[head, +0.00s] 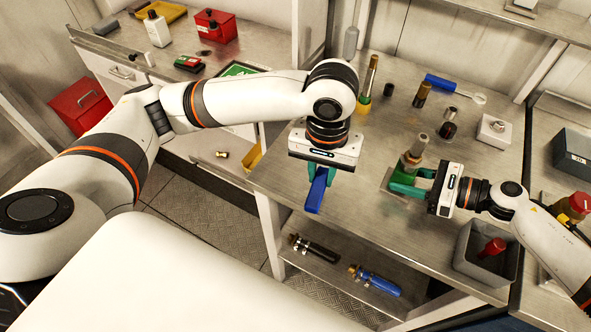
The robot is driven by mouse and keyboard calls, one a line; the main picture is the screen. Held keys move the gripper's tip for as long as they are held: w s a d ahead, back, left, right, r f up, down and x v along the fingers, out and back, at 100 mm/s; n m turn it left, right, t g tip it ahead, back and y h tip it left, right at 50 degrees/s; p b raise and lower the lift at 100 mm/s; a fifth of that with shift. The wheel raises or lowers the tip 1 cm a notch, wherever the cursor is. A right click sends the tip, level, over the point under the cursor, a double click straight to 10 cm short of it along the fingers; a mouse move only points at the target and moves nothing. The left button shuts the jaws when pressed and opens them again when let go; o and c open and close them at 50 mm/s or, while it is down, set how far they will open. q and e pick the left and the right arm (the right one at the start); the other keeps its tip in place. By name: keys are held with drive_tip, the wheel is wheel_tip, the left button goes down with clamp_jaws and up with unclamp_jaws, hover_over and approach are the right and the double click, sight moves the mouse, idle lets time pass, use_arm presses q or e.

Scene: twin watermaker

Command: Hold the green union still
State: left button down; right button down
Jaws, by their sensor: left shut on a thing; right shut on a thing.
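My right gripper (408,187) comes in from the right, low over the steel bench, with its green fingers shut around the lower part of an upright fitting. This fitting, which I take as the green union (410,161), has a greenish body and a metal top and stands on a small plate on the bench. The fingers hide its lower part. My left gripper (321,176) hangs pointing down near the bench's left front edge, shut on a blue bar-like tool (316,196). The tool is apart from the union, to its left.
Behind the union stand a brass-topped cylinder (371,76), a brown bottle (421,95), a dark-based fitting (447,125) and a white block (493,132). A grey bin (485,253) holding a red item is at the right front. Tools (375,280) lie on the lower shelf.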

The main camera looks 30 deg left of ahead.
use_arm(q)
drive_tip(key=s+d+r+n, duration=0.1)
drive_tip(key=d+r+n, duration=0.1)
drive_tip(key=d, duration=0.9)
drive_tip(key=s+d+r+n, duration=0.2)
drive_tip(key=d+r, duration=0.1)
drive_tip(key=d, duration=0.9)
drive_tip(key=w+a+f, duration=0.2)
drive_tip(key=w, duration=0.1)
drive_tip(key=shift+w, duration=0.1)
drive_tip(key=shift+f, duration=0.1)
drive_tip(key=shift+w+a, duration=0.45)
drive_tip(key=shift+w, duration=0.35)
drive_tip(key=shift+w+a, duration=0.45)
drive_tip(key=shift+w, duration=0.3)
